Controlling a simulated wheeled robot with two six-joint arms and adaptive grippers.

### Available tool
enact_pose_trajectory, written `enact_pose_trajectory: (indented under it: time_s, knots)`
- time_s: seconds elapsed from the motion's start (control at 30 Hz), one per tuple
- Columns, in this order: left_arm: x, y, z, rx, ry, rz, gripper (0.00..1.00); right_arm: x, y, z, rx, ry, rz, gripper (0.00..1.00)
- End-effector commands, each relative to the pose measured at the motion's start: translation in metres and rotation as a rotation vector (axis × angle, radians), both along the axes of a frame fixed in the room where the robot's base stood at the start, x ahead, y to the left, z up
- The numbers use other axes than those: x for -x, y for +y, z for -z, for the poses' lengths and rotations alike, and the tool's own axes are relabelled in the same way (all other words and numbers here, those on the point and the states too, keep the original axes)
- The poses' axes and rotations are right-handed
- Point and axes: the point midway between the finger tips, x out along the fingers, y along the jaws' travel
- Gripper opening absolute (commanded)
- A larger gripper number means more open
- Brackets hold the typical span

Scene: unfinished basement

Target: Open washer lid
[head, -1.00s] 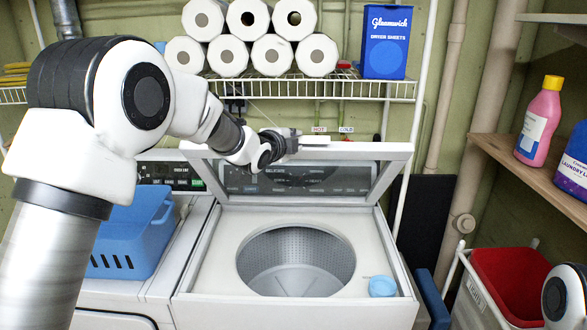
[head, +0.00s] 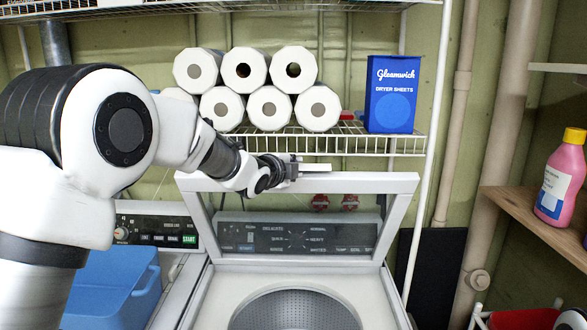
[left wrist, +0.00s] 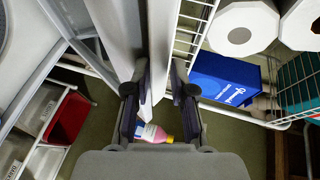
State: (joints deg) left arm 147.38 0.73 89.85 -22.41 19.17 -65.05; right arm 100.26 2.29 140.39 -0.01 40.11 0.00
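The washer (head: 275,283) stands at the lower middle of the head view, its round drum opening visible. Its lid (head: 402,215) is raised, a white frame with a see-through middle, and the control panel (head: 297,236) shows through it. In the left wrist view, the two fingers (left wrist: 157,95) stand apart on either side of the white lid edge (left wrist: 145,60); firm contact cannot be made out. My right gripper is not in view.
A wire shelf (head: 385,141) with paper rolls (head: 268,107) and a blue dryer sheets box (head: 391,95) is above and behind the lid. A blue basket (head: 112,285) stands at left. A pink bottle (head: 560,180) is on the wooden shelf at right.

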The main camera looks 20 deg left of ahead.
Motion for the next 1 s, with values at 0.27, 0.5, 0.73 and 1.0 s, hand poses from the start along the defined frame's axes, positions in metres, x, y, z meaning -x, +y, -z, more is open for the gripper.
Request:
enact_pose_trajectory:
  time_s: [0.27, 0.5, 0.73, 1.0]
  knots:
    - [0.0, 0.0, 0.001, -0.001, 0.002, 0.0, 0.46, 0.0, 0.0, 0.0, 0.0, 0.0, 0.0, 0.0]
    - [0.01, 0.001, -0.003, 0.0, 0.001, 0.0, 0.46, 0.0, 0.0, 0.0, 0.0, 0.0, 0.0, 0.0]
    - [0.062, 0.008, -0.017, 0.001, -0.001, 0.0, 0.46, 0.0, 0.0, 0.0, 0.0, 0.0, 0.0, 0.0]
    - [0.112, 0.013, -0.03, -0.001, -0.001, 0.0, 0.46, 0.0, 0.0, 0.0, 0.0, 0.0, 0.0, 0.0]
